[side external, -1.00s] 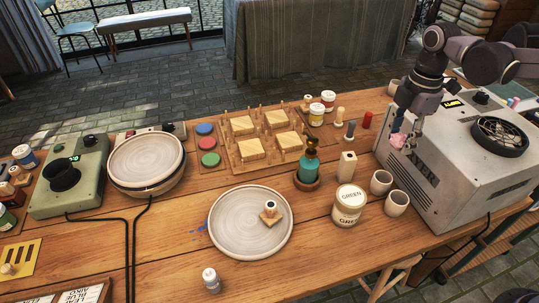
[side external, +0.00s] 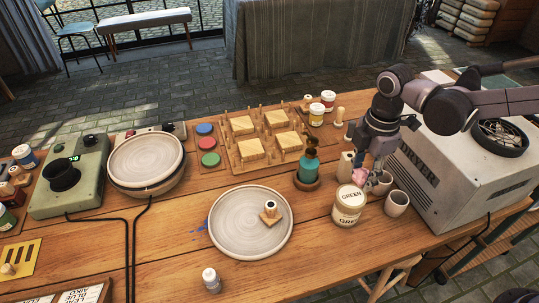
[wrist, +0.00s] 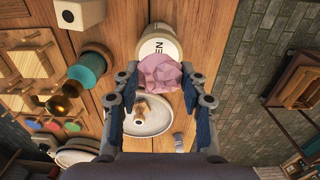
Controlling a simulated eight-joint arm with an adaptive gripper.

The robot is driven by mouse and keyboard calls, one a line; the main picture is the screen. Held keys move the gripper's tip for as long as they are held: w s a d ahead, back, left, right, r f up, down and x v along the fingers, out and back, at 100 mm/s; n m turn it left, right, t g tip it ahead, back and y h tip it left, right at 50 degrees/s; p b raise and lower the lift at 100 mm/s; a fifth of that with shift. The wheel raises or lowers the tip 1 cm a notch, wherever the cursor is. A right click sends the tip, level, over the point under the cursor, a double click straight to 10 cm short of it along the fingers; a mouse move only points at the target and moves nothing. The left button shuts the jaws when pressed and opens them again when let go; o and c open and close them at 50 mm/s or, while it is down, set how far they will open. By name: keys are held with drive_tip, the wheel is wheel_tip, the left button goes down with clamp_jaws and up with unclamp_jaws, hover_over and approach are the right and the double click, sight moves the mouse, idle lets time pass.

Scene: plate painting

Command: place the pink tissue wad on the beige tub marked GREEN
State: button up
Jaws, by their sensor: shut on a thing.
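The pink tissue wad (side external: 361,176) is held in my gripper (side external: 366,172), which is shut on it. In the wrist view the wad (wrist: 160,74) sits between the fingertips of my gripper (wrist: 165,84). The beige tub marked GREEN (side external: 347,206) stands on the wooden table, with a pale lid lettered GREEN. The wad is close to the lid's upper right edge in the side view; I cannot tell whether they touch. In the wrist view the tub (wrist: 160,43) is just beyond the wad, which hides part of it.
Two pale cups, one in front (side external: 396,204), stand right of the tub. A teal bottle (side external: 309,170) stands to its left. A large grey plate (side external: 235,235) holds a small block. A big grey metal box (side external: 435,185) fills the table's right end.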

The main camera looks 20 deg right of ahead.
sight(352, 196)
drive_tip(key=shift+w+a+f, duration=0.1)
drive_tip(key=shift+a+f, duration=0.3)
drive_tip(key=shift+a, duration=0.15)
drive_tip(key=shift+f, duration=1.95)
drive_tip(key=shift+f, duration=0.1)
drive_tip(key=o, duration=0.7)
